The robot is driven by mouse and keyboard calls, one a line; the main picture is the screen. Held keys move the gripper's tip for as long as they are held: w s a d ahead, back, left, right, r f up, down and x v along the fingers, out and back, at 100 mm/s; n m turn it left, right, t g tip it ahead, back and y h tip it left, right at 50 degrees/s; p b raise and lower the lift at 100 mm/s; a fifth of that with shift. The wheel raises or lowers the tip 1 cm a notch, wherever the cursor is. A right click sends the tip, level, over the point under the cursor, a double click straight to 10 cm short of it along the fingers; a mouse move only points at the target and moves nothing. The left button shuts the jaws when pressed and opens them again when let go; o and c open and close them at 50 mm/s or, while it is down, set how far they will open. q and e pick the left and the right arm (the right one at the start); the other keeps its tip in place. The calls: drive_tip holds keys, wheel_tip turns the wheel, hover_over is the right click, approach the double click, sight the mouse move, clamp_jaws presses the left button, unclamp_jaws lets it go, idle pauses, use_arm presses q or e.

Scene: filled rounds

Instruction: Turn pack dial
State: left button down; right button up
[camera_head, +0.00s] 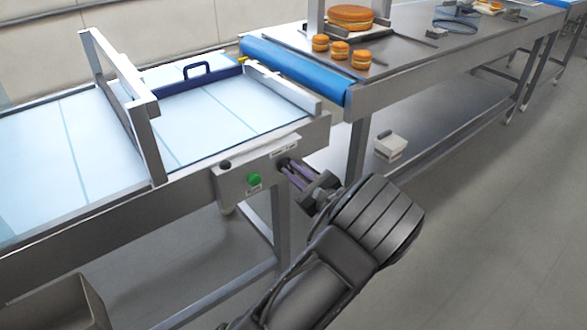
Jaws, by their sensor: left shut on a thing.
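The pack dial (282,161) is a small dark knob on the front of the grey control box at the near right corner of the white-topped conveyor. My left gripper (291,169) reaches up to it from the lower right, with its fingers shut on the dial. The fingers cover most of the dial, so its pointer and setting cannot be read. A small label (285,146) sits just above it. My right gripper is not in view.
The control box (232,187) also carries a green button (254,180) and a black knob (225,164). A metal frame (146,110) spans the conveyor (215,122). A steel table (395,62) with filled rounds (340,50) stands behind. A grey bin (60,305) is at lower left.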

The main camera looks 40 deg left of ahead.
use_arm(q)
drive_tip(key=m+p, duration=0.5)
drive_tip(key=shift+w+r, duration=0.1)
drive_tip(key=shift+r, duration=0.2)
drive_tip(key=m+p, duration=0.2)
drive_tip(key=shift+w+f+m, duration=0.1)
drive_tip(key=shift+m, duration=0.2)
drive_tip(key=shift+w+d+f+m+p, duration=0.1)
drive_tip(key=shift+m+p, duration=0.3)
drive_tip(key=shift+m, duration=0.35)
drive_tip(key=shift+f+m+p, duration=0.1)
drive_tip(key=shift+m+p, duration=0.25)
drive_tip(key=shift+m, duration=0.4)
drive_tip(key=c, duration=1.4)
unclamp_jaws()
drive_tip(key=b+v, duration=0.1)
drive_tip(key=v, duration=0.6)
drive_tip(key=shift+d, duration=0.4)
